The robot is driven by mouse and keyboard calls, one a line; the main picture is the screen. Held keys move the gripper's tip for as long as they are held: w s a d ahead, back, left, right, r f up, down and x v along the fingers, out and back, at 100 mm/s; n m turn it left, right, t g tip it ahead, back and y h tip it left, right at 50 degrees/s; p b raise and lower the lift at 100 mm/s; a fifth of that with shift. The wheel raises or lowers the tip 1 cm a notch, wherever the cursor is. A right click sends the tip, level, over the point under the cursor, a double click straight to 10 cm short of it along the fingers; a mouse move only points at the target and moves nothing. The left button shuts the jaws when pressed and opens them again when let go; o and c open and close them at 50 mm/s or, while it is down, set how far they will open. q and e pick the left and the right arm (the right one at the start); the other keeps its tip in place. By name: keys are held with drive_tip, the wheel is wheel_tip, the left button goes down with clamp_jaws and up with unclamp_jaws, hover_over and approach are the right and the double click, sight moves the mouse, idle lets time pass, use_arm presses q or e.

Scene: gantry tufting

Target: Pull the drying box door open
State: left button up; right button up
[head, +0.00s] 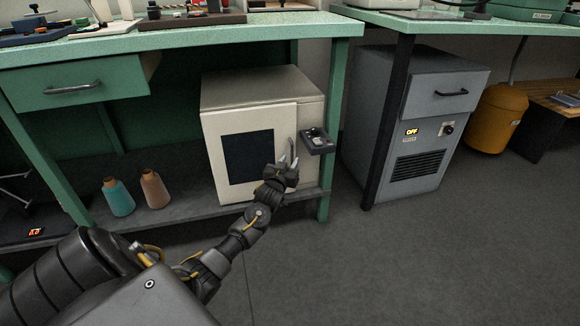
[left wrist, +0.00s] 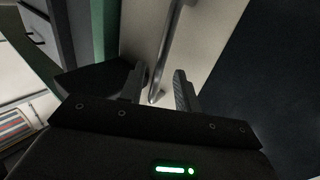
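The drying box (head: 262,88) is a cream cabinet on the lower shelf of the green bench. Its door (head: 211,150) has a dark window (head: 248,156) and looks shut. A metal bar handle (head: 291,146) runs upright near the door's right edge. My left gripper (head: 289,160) is at the handle's lower part. In the left wrist view the fingers (left wrist: 160,88) are apart, with the handle (left wrist: 168,48) showing between them. I cannot tell whether either finger touches it. My right gripper is in neither view.
A grey cabinet (head: 425,120) stands right. The floor (head: 400,260) in front is clear.

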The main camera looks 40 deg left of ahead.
use_arm(q)
drive_tip(key=shift+w, duration=0.25)
clamp_jaws()
drive_tip(key=shift+s+d+r, duration=0.1)
drive_tip(key=shift+s, duration=0.05)
